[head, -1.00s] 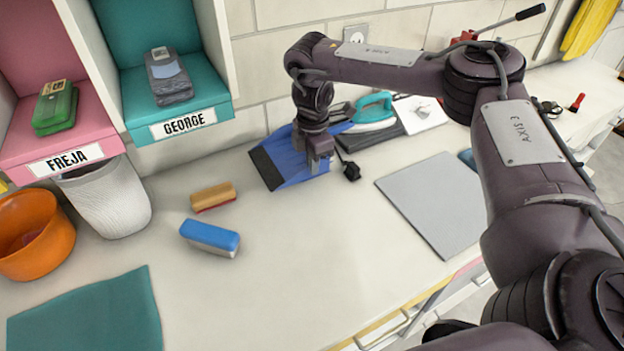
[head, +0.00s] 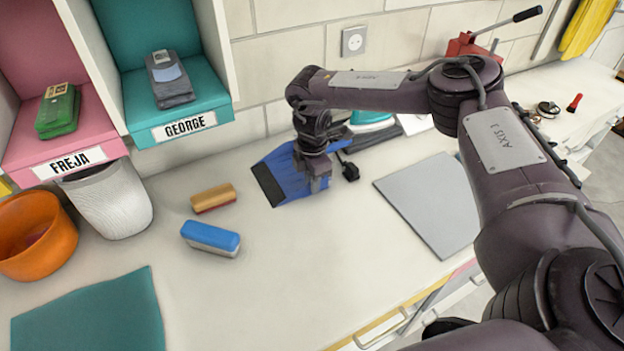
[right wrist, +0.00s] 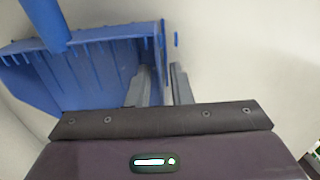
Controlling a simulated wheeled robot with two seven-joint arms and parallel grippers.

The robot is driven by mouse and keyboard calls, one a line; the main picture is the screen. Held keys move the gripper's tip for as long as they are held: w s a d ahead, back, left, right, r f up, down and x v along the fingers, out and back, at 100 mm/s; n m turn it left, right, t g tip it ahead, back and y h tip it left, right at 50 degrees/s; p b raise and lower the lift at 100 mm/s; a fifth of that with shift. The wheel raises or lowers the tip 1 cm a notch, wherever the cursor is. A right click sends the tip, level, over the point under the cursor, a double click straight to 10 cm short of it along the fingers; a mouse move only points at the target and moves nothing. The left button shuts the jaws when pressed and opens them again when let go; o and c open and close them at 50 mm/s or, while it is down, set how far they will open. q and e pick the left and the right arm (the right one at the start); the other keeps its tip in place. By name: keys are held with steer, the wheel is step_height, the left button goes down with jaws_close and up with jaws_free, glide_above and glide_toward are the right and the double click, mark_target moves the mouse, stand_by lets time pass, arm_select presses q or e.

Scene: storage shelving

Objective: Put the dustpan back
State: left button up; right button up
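The blue dustpan (head: 290,178) with a dark front lip is at the back of the counter, its lip toward the left. I cannot tell whether it touches the counter. My right gripper (head: 318,186) reaches down onto its right part. In the right wrist view the dustpan (right wrist: 90,75) fills the upper left, and its side wall runs between the two close fingers of my right gripper (right wrist: 160,85). The fingers appear shut on that wall, though the contact is partly hidden. A blue handle-like bar (right wrist: 45,22) rises at the upper left there. My left gripper is out of view.
A yellow-brown brush (head: 213,198) and a blue sponge-like block (head: 210,237) lie left of the dustpan. A black plug (head: 350,172) and teal iron (head: 372,119) are close on its right. A grey mat (head: 430,203) lies farther right. The front middle counter is clear.

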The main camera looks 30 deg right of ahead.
steer(key=shift+o, duration=0.2)
step_height(320, 180, up, 9)
steer(key=shift+r+b, duration=0.1)
steer(key=shift+b, duration=0.55)
steer(key=shift+r+p, duration=0.4)
steer(key=shift+r, duration=1.2)
